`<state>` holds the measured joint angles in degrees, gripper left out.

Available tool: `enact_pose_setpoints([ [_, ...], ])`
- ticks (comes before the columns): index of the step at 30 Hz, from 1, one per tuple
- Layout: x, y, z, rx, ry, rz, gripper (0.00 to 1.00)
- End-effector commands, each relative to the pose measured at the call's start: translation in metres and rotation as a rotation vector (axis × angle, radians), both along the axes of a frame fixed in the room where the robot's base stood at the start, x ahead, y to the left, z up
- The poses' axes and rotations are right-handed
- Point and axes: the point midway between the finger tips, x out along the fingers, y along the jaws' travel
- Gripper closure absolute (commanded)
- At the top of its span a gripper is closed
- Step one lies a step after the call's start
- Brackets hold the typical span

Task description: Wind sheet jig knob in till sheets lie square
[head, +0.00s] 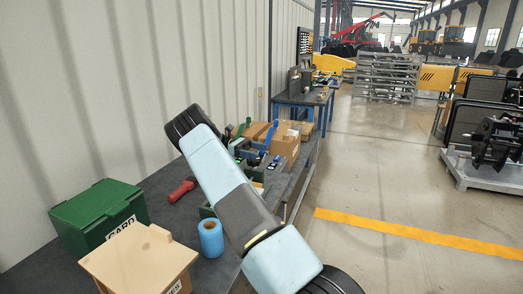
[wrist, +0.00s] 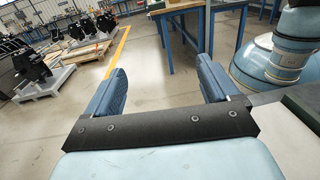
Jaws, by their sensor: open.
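The sheet jig, its knob and the sheets cannot be made out in either view; my arm covers part of the bench in the head view. My gripper (wrist: 160,92) shows in the wrist view with its two blue fingers wide apart and nothing between them. It points out over the open floor, away from the bench top. In the head view my gripper itself is not clearly seen.
The dark bench (head: 205,272) runs along the wall. On it are a green box (head: 97,210), a tan box (head: 140,262), a blue roll (head: 210,238), a red object (head: 181,191) and a cardboard box (head: 287,146). Open floor (head: 390,190) lies to the right.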

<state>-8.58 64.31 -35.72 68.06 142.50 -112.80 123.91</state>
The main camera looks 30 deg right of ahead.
Motion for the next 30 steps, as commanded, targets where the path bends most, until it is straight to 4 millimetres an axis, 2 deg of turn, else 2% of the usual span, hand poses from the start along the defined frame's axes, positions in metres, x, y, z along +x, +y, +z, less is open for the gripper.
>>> enact_pose_setpoints([
  [4,-0.015,0.005,0.019,0.001,-0.001,0.0,0.12],
  [18,-0.081,0.025,0.048,0.001,0.001,-0.001,0.12],
  [24,-0.096,0.029,0.055,-0.001,-0.001,0.0,0.12],
  [30,-0.099,0.03,0.056,-0.001,-0.001,0.0,0.12],
])
